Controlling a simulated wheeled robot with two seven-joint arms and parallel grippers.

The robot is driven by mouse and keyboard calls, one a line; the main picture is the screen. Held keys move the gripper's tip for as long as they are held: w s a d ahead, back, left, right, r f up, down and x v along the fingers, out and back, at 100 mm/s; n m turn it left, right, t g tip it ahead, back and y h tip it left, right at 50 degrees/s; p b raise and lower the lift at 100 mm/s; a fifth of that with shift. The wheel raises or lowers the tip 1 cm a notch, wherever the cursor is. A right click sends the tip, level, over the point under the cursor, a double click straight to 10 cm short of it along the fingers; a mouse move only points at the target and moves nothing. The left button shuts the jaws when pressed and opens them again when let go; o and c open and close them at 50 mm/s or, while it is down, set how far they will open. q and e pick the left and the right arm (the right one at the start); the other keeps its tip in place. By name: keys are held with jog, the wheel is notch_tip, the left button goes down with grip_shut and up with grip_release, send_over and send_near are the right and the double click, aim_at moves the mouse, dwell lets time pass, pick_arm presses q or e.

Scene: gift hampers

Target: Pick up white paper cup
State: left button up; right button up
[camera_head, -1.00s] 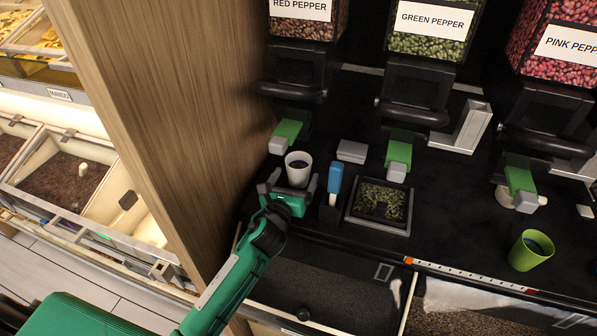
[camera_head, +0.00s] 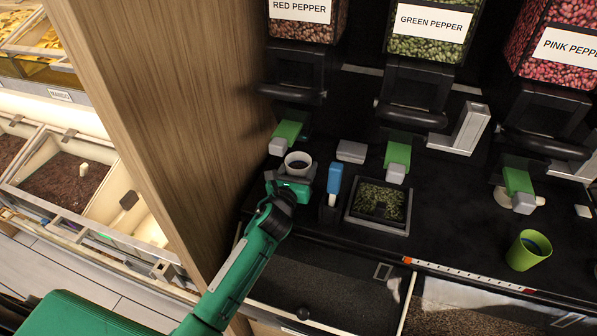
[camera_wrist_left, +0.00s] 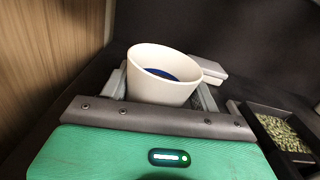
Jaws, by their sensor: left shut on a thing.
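The white paper cup (camera_head: 298,162) stands upright on the black counter below the red pepper dispenser. Its inside looks dark in the head view and blue in the left wrist view (camera_wrist_left: 160,88). My left gripper (camera_head: 292,180) is at the cup's near side and shut on it. In the left wrist view the fingers (camera_wrist_left: 163,100) sit on both sides of the cup, and the gripper body hides its base. My right gripper is not in view.
A blue-handled tool (camera_head: 334,180) stands just right of my gripper. A green cup (camera_head: 530,250) stands at the right. A wooden panel (camera_head: 165,110) rises close on the left. Dispensers hang above.

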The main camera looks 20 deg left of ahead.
aim_at(298, 160)
pick_arm(q)
jog(key=shift+r, duration=0.6)
notch_tip(298, 160, up, 2)
jog(key=shift+s+r, duration=0.15)
jog(key=s+b, duration=0.1)
jog(key=s, duration=0.9)
jog(key=shift+a, duration=0.15)
jog(key=s, duration=0.4)
jog(key=shift+a+b, duration=0.1)
jog(key=shift+b, duration=0.2)
jog(key=shift+s, duration=1.85)
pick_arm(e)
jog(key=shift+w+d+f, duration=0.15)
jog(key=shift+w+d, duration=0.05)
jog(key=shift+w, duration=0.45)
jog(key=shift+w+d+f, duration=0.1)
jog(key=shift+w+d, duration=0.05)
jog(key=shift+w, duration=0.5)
